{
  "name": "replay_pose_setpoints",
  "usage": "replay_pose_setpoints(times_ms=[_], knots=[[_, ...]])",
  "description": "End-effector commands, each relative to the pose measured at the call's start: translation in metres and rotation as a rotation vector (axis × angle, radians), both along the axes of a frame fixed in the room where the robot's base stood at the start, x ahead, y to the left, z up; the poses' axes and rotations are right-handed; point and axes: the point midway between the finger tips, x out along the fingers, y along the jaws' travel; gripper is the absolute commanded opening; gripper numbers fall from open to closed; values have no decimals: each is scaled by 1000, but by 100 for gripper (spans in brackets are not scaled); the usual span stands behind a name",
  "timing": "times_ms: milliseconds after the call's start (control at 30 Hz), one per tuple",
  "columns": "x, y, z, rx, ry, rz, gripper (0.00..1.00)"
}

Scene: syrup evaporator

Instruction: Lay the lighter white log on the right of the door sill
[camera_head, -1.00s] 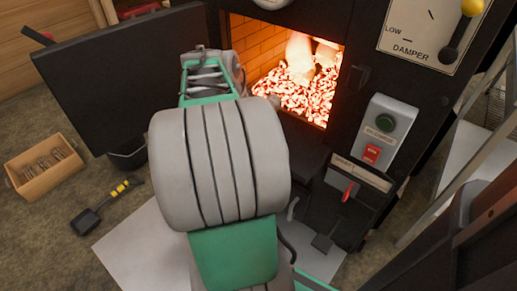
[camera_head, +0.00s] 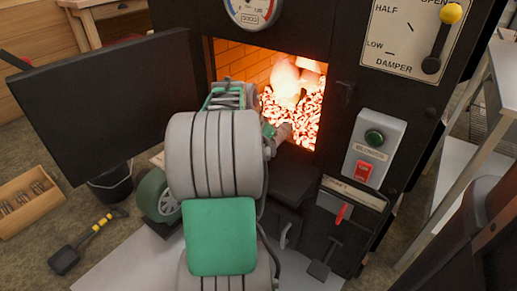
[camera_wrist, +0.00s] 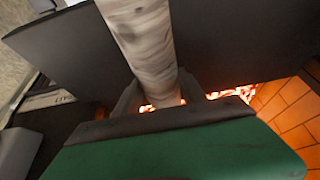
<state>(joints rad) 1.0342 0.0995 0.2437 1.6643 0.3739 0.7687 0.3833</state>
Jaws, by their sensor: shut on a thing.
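A pale, mottled white log (camera_wrist: 140,35) is in the wrist view, clasped between the two dark fingers of my gripper (camera_wrist: 160,92). It runs from the fingers to the top edge of the picture. In the head view my arm hides most of the gripper and log. The firebox opening is lit, with glowing embers (camera_head: 306,115) and pale burning logs (camera_head: 288,80) inside. The door sill (camera_head: 297,154) is the dark lower edge of the opening, partly behind my arm. I cannot tell whether the log touches it.
The black firebox door (camera_head: 110,105) stands open at left. A blower box (camera_head: 374,150) and damper panel (camera_head: 410,40) are right of the opening.

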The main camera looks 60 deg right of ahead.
Motion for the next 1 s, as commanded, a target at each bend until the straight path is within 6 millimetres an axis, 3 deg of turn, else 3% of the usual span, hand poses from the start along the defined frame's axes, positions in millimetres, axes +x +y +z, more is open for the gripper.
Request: replay_pose_setpoints(times_ms=[333, 367, 667, 900, 1000], knots=[[-1, -6, -3, -3, -1, -1, 0], [-1, -6, -3, -3, -1, -1, 49], [-1, -5, -3, -1, -1, 0, 73], [-1, -4, -4, 1, 1, 1, 73], [0, -1, 6, -1, 0, 1, 73]])
